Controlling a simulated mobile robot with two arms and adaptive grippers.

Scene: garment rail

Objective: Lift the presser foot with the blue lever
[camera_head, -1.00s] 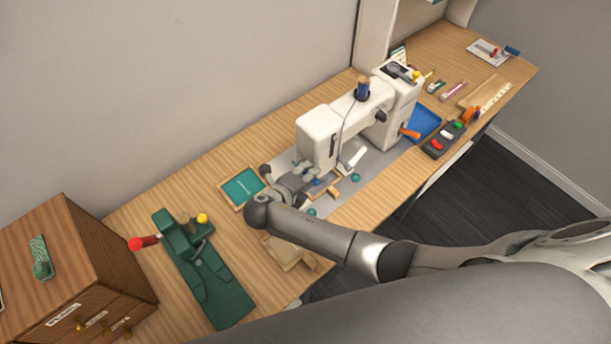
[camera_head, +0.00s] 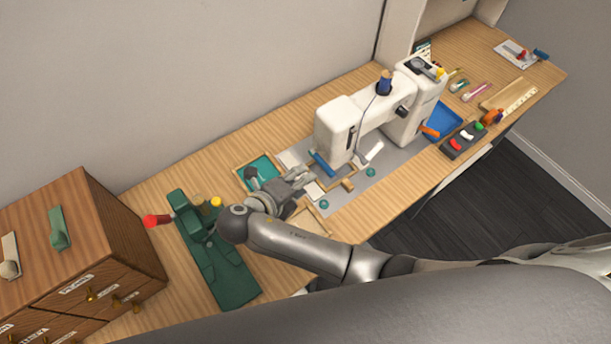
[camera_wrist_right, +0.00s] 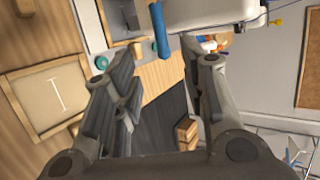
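The white sewing machine (camera_head: 345,125) stands on a grey mat on the wooden table. The blue lever (camera_head: 322,164) shows at the lower left of the machine's head and slants down to the right. It also shows at the top middle of the right wrist view (camera_wrist_right: 160,30). The presser foot cannot be made out. My right gripper (camera_head: 305,182) is just left of and below the lever in the head view. In the wrist view its fingers (camera_wrist_right: 165,78) are spread with nothing between them, and the lever lies beyond them, apart. My left gripper is not in view.
A green clamp-like tool (camera_head: 222,265) with a red knob stands left of my right arm. A wooden drawer cabinet (camera_head: 70,225) is at the far left. A teal-lined tray (camera_head: 262,168) lies behind my gripper. A blue tray (camera_head: 442,120) and switch box (camera_head: 463,140) lie right.

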